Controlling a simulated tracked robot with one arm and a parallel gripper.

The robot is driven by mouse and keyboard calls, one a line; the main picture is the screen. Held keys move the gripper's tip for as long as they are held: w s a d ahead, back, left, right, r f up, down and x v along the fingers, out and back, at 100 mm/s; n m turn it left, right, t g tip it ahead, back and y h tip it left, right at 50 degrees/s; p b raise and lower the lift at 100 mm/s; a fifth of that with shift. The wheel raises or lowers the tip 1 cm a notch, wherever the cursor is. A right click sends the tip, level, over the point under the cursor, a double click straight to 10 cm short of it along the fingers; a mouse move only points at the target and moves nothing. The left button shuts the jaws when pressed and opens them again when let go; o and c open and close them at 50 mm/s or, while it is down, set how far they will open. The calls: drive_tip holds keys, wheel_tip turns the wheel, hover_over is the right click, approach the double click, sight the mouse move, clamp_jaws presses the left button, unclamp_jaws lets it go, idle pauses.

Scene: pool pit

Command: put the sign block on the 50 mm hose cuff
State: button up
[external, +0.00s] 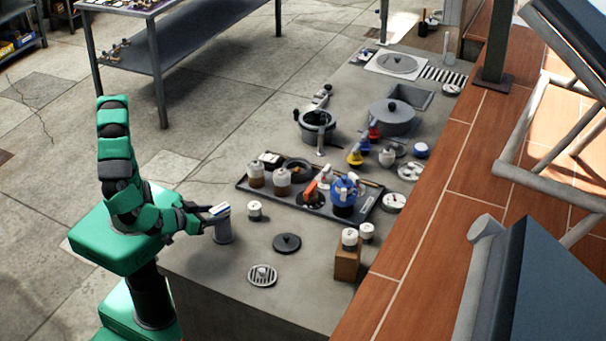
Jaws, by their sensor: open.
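My gripper (207,217) is open, close against the left side of the block and cuff top. Its fingertips are small and partly hidden by the block.
A small white-topped jar (254,210) stands just right of the cuff. A dark tray (265,190) with bottles lies behind. A black lid (287,243) and a round grate (262,275) lie in front right. A wooden block (347,262) bears a jar. The near-left counter is bare.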

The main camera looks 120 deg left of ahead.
drive_tip(key=p+v, duration=0.1)
drive_tip(key=v, duration=1)
drive_tip(key=shift+p, duration=0.4)
drive_tip(key=w+r+n+t+h, duration=0.2)
drive_tip(key=w+r+t+h, duration=0.3)
drive_tip(key=w, duration=0.7)
drive_tip(key=w+r+m+t+h, duration=0.15)
drive_tip(key=w+r+t, duration=0.35)
drive_tip(key=r, duration=0.7)
drive_tip(key=w+r+t+h, duration=0.2)
drive_tip(key=w+r, duration=0.5)
drive_tip(key=r, duration=0.4)
drive_tip(key=s+r+m+t+h, duration=0.35)
drive_tip(key=r+m+h, duration=0.5)
drive_tip(key=r, duration=0.75)
drive_tip(key=s+a+f+m+g+y, duration=0.2)
drive_tip(key=s+a, duration=0.3)
drive_tip(key=a, duration=0.2)
drive_tip(key=s+a+f+m+g+y, duration=0.2)
drive_tip(key=s+a+m+g, duration=0.1)
drive_tip(key=s+a, duration=0.2)
drive_tip(key=shift+a+m, duration=0.3)
drive_tip(key=shift+a, duration=0.7)
